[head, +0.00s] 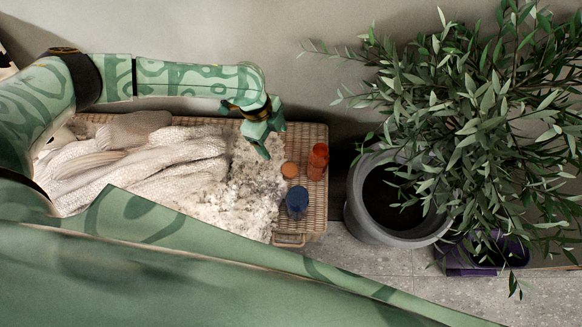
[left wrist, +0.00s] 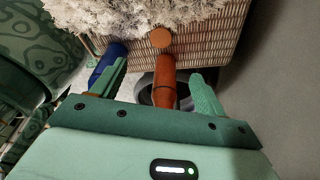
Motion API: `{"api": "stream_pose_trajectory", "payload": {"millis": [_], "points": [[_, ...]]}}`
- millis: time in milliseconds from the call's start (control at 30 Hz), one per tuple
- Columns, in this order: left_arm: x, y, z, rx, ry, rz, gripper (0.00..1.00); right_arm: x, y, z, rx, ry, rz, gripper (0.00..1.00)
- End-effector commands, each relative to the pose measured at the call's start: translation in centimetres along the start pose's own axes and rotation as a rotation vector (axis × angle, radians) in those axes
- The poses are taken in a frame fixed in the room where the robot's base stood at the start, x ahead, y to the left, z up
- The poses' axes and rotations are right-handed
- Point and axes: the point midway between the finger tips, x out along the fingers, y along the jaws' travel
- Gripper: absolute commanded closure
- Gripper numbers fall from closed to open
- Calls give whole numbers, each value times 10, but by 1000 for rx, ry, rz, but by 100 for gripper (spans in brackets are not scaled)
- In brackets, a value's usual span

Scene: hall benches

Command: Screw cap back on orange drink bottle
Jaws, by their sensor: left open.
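The orange bottle (head: 318,163) is on the right end of the wicker bench. A flat round orange-brown cap (head: 289,169) lies on the wicker, just left of the bottle and apart from it. My left gripper (head: 272,142) is open and empty, up and left of the cap in the head view. In the left wrist view, the bottle (left wrist: 165,88) appears between the open fingers (left wrist: 158,72), but the head view shows the gripper apart from it. The cap (left wrist: 160,37) shows beyond the bottle there. My right gripper is not in view.
A dark blue container (head: 297,203) stands near the bench's front edge, below the cap. A fluffy pale throw (head: 250,190) and knitted blanket (head: 140,165) cover much of the wicker bench (head: 314,218). A grey pot (head: 358,213) with a leafy plant (head: 470,110) stands right of the bench.

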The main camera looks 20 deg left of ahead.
Motion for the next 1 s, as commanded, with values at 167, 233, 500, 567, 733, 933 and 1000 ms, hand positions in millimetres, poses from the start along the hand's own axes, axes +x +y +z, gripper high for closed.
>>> {"api": "stream_pose_trajectory", "payload": {"millis": [167,233,500,567,733,933,1000], "points": [[39,1,2,-1,1,7,27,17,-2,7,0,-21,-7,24],[55,2,1,-2,2,8,27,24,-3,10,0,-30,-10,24],[102,1,1,-2,1,4,27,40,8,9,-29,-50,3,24],[106,0,0,-1,1,3,27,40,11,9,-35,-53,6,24],[108,0,0,-1,1,0,27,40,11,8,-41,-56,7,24],[107,0,0,-1,1,-1,27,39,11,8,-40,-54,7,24],[111,0,0,-1,1,1,27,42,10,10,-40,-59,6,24]]}}
